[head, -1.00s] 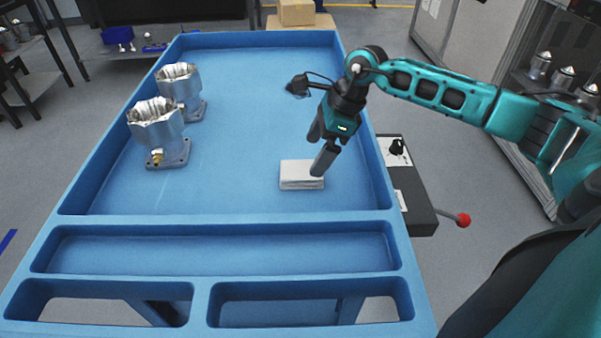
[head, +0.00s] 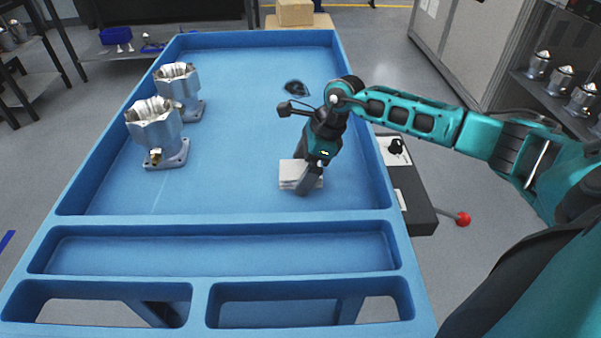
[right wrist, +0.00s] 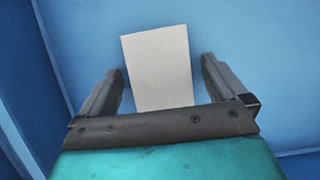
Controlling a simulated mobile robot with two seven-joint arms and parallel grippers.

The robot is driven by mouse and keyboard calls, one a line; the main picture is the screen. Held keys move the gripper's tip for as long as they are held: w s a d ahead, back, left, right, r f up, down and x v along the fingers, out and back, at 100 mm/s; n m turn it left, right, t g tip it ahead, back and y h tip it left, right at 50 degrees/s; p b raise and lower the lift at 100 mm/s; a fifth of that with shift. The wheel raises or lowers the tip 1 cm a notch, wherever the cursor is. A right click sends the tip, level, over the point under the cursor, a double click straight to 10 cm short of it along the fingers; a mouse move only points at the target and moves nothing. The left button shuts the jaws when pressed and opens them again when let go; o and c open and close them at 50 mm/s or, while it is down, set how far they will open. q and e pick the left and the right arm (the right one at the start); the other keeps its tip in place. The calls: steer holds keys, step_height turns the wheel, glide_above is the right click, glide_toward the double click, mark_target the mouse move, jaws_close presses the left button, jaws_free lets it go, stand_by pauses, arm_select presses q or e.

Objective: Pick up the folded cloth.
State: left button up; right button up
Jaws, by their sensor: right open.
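The folded cloth (head: 289,174) is a small white-grey stack lying flat on the blue tray table, right of its middle. In the right wrist view the cloth (right wrist: 158,68) is a pale rectangle lying between the two fingers. My right gripper (head: 304,178) is down at the cloth in the head view and hides its right part. In the right wrist view my right gripper (right wrist: 163,82) is open, with one finger on either side of the cloth and a gap showing at the fingertips. My left gripper is not in view.
Two metal housings (head: 156,128) (head: 178,84) stand on the left of the blue table (head: 230,120). A raised rim surrounds the tray, with a divider (head: 220,219) in front of the cloth. The tray's middle is clear.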

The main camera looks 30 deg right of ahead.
mark_target(303, 169)
steer(key=shift+f, duration=0.2)
steer(key=shift+c, duration=0.5)
steer(key=c, duration=1)
steer(key=shift+o, duration=0.2)
steer(key=shift+r, duration=0.15)
step_height(303, 169, up, 20)
steer(key=p, duration=0.1)
steer(key=shift+r+p, duration=0.15)
steer(key=shift+p, duration=0.25)
